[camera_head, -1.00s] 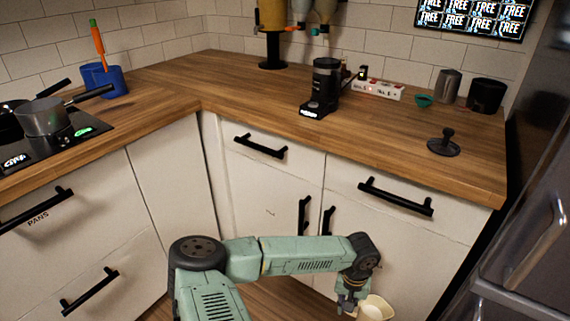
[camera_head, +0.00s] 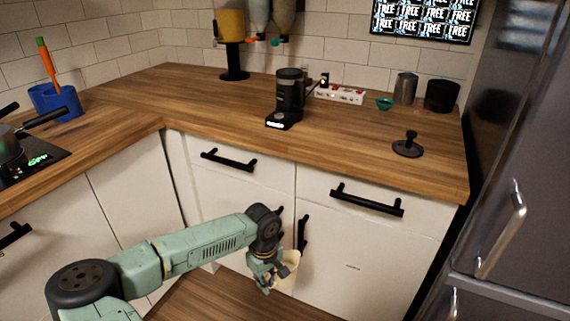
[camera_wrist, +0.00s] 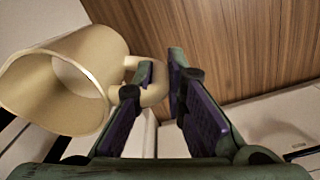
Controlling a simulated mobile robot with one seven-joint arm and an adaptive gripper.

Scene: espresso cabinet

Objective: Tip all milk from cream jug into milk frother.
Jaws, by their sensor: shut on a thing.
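The cream jug (camera_head: 289,274) is a cream-coloured cup with a loop handle. My gripper (camera_head: 275,278) holds it in front of the lower cabinet doors, below counter height. In the wrist view the jug (camera_wrist: 98,47) is at the left, and its handle lies between the fingers of my gripper (camera_wrist: 160,68). The jug's mouth faces the lower left there; I cannot make out milk inside. A black upright appliance with a lit base (camera_head: 289,98) stands on the counter and may be the milk frother; I cannot tell for sure.
A metal cup (camera_head: 405,88), a black container (camera_head: 442,96), a small green bowl (camera_head: 384,104), a tamper (camera_head: 408,149) and a power strip (camera_head: 340,94) are on the counter (camera_head: 345,140). Drawer handles (camera_head: 366,201) jut out. A dark fridge (camera_head: 510,130) stands at the right.

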